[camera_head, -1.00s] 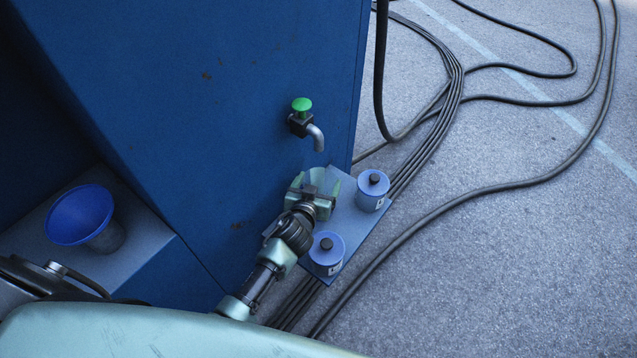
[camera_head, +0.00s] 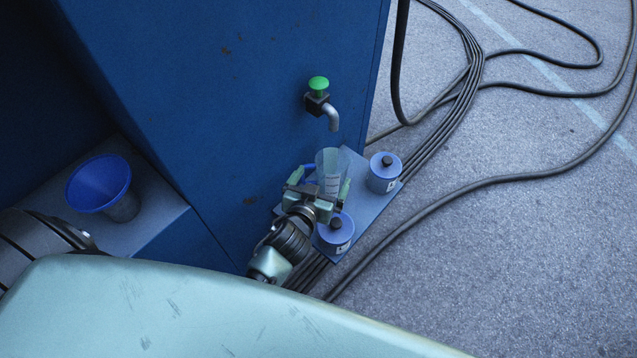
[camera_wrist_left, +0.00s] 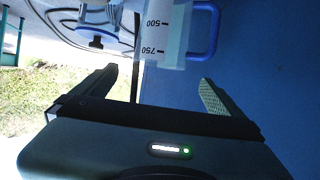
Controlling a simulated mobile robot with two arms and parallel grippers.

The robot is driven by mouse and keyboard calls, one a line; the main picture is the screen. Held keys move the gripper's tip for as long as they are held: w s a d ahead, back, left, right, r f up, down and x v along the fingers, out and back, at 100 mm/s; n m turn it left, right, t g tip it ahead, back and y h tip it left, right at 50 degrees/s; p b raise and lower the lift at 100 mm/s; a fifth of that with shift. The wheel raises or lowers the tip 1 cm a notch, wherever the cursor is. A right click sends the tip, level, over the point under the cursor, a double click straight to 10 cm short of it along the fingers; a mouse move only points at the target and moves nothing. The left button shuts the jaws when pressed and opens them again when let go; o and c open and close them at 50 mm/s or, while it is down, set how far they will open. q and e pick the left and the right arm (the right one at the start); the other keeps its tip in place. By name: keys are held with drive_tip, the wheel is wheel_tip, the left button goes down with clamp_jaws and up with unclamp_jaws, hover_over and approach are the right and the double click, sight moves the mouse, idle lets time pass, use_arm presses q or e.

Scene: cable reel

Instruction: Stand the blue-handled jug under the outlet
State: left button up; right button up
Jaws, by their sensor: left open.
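The clear jug (camera_head: 333,168) with measuring marks and a blue handle (camera_head: 309,172) stands upright on the small blue shelf (camera_head: 362,206). In the head view it appears just below the grey bent outlet (camera_head: 332,118), with a small gap between them. My left gripper (camera_head: 320,187) is open on the near side of the jug. In the left wrist view the jug (camera_wrist_left: 165,45) shows beyond and between the open fingers (camera_wrist_left: 156,80), apart from them, with its handle (camera_wrist_left: 203,35) to the right. My right gripper is not in view.
Two blue lidded canisters stand on the shelf, one (camera_head: 384,173) right of the jug, one (camera_head: 336,234) close beside my left gripper. A green knob (camera_head: 318,84) sits above the outlet. A blue funnel (camera_head: 99,183) is at left. Black cables (camera_head: 480,185) lie on the ground.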

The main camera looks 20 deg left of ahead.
use_arm(q)
drive_tip(key=v, duration=0.3)
idle(0.5)
